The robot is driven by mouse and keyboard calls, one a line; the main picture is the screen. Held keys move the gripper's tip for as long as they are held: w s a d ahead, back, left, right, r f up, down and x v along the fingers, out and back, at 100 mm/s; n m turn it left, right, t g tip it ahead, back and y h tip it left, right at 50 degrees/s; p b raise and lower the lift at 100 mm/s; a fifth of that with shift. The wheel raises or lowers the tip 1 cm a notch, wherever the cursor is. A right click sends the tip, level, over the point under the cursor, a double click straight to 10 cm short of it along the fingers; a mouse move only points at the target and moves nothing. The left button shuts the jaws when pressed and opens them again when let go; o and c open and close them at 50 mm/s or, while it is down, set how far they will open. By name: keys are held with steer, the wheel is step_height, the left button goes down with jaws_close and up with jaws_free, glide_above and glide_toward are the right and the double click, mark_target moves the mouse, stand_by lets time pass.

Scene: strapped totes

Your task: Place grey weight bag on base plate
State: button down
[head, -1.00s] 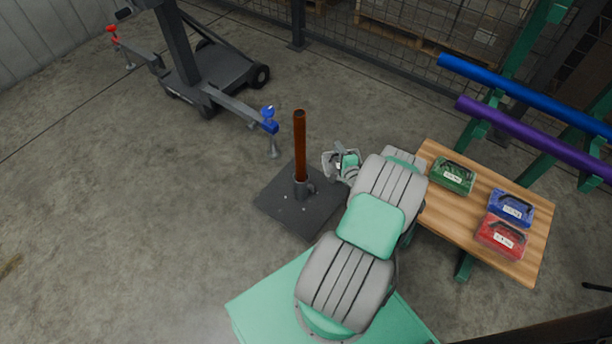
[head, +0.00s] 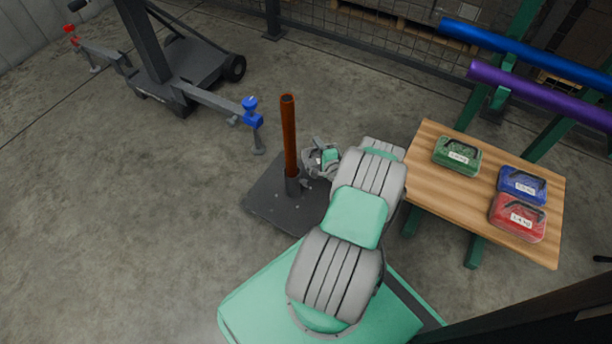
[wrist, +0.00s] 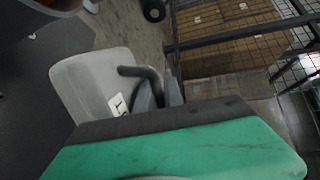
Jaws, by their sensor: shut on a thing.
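The grey weight bag (wrist: 90,85) shows in the wrist view, with a dark handle and a white label. My gripper (wrist: 158,92) is shut on its handle; the green and black wrist body covers part of the bag's near side. In the head view my gripper (head: 322,160) is right of the brown post, over or beside the right edge of the base plate (head: 268,208). My arm hides much there, and I cannot make out the bag clearly. The dark plate (wrist: 35,85) lies at the left of the wrist view. The gap between bag and plate is unclear.
The upright brown post (head: 290,135) stands on the plate, close to my gripper. A wooden table (head: 430,210) at right holds green, blue and red bags. A wheeled stand (head: 185,75) with a blue-tipped leg is at back left. The floor at left is clear.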

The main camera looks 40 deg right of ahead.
step_height(320, 180, down, 10)
steer(key=b, duration=0.5)
steer(key=shift+d, duration=0.1)
steer(key=shift+r, duration=0.15)
steer(key=c, duration=1.5)
jaws_free()
steer(key=shift+f, duration=0.25)
steer(key=shift+o, duration=0.2)
steer(key=shift+s+r, duration=0.15)
steer(key=p+v, duration=0.3)
steer(key=v, duration=0.4)
steer(key=shift+s, duration=0.15)
